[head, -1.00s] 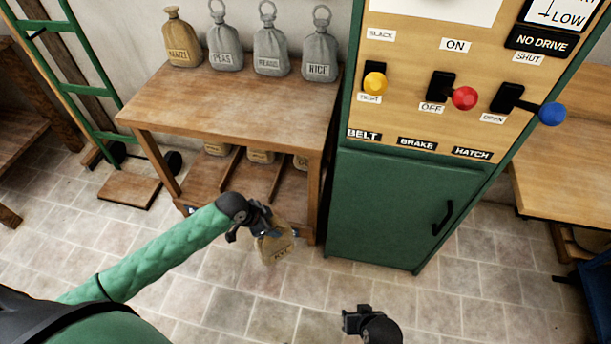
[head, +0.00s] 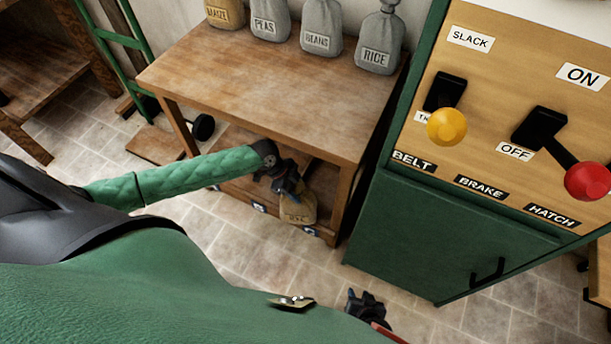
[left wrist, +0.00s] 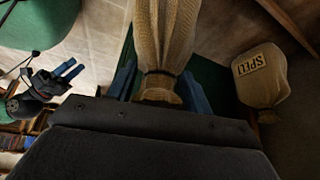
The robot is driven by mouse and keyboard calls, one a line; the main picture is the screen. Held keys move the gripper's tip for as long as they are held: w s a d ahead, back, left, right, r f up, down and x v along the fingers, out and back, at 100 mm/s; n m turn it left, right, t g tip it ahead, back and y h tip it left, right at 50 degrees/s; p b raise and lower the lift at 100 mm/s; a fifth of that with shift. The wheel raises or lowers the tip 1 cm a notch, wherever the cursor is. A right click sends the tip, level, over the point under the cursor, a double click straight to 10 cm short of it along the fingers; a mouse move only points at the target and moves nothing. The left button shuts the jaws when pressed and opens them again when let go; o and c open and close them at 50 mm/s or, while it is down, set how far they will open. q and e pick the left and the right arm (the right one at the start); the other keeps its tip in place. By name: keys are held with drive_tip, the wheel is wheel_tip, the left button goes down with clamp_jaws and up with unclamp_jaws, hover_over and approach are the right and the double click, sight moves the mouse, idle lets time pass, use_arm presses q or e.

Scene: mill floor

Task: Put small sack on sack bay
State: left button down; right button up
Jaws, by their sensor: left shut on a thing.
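My left gripper (head: 287,183) is shut on the neck of a small tan sack (head: 298,209), whose label seems to read RYE. The sack hangs upright at the front of the low shelf with sack bays (head: 235,191) under the wooden bench. In the left wrist view the sack (left wrist: 167,35) is between the blue fingers, its neck gathered. A second tan sack, labelled SPELT (left wrist: 262,76), is apart to the right there. My right gripper (head: 367,304) is empty, low at the bottom of the head view, and its fingers look apart.
Several labelled sacks, including a grey RICE sack (head: 379,42), stand on the bench top (head: 265,85). A bench leg (head: 343,200) is just right of the held sack. The green control cabinet (head: 440,235) stands further right. A green hand truck (head: 125,40) is at the left.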

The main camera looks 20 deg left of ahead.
use_arm(q)
drive_tip(key=w+d+f, duration=0.1)
drive_tip(key=w+d, duration=0.2)
drive_tip(key=w, duration=0.4)
drive_tip(key=w+d+f, duration=0.2)
drive_tip(key=w+d, duration=0.1)
drive_tip(key=w, duration=0.4)
drive_tip(key=shift+w+f, duration=0.15)
drive_tip(key=c, duration=0.6)
unclamp_jaws()
drive_tip(key=shift+f, duration=0.1)
drive_tip(key=s+a+r, duration=0.1)
drive_tip(key=a, duration=0.7)
drive_tip(key=s+a+r, duration=0.1)
drive_tip(key=a, duration=0.4)
drive_tip(key=shift+s+r+b, duration=0.35)
